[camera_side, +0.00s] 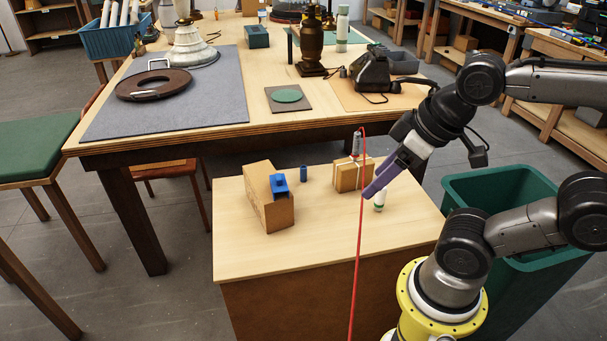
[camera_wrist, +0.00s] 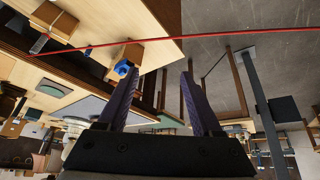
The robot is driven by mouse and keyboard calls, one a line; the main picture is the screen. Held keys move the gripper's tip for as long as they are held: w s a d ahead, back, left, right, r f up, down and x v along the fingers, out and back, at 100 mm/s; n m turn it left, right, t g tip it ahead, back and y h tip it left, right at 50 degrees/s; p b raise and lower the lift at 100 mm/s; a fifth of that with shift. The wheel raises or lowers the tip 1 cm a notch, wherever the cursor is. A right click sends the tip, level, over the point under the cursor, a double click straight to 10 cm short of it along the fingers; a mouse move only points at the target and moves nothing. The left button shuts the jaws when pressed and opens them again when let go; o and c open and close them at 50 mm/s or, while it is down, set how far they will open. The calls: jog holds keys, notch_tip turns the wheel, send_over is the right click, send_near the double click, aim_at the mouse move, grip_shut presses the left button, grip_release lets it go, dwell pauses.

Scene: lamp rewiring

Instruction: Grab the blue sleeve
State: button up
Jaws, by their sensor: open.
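The blue sleeve (camera_side: 303,173) is a small dark blue cylinder standing upright on the light wooden top of the small bench. It stands just right of a wooden block (camera_side: 267,212) that carries a blue fitting (camera_side: 279,184). My gripper (camera_side: 374,190) has purple fingers and hangs above the bench to the right of the sleeve, clearly apart from it. In the wrist view my gripper (camera_wrist: 162,72) is open with nothing between its fingers.
A red cable (camera_side: 357,250) runs past my gripper and down the bench front. A green bin (camera_side: 510,205) stands to the right. The bench front is clear.

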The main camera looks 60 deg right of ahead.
jog(key=w+d+r+n+t+h, duration=0.1)
jog(key=w+d+r+n, duration=0.25)
jog(key=w+n, duration=0.35)
jog(key=w+d+r+n+t+h, duration=0.1)
jog(key=w+d+r+n, duration=0.1)
jog(key=w+r+n, duration=0.4)
jog(key=w+d+f+n+h, duration=0.1)
jog(key=w+d+n, duration=0.2)
jog(key=w, duration=0.5)
jog(key=n+g+h, duration=0.1)
jog(key=n+g, duration=0.5)
send_over(303, 169)
jog(key=s+a, duration=0.1)
jog(key=a, duration=0.3)
notch_tip(303, 169, down, 32)
jog(key=x, duration=0.6)
jog(key=shift+s+d+f, duration=0.1)
jog(key=shift+d+f, duration=0.05)
jog(key=shift+d, duration=0.2)
jog(key=shift+x, duration=3.1)
grip_shut()
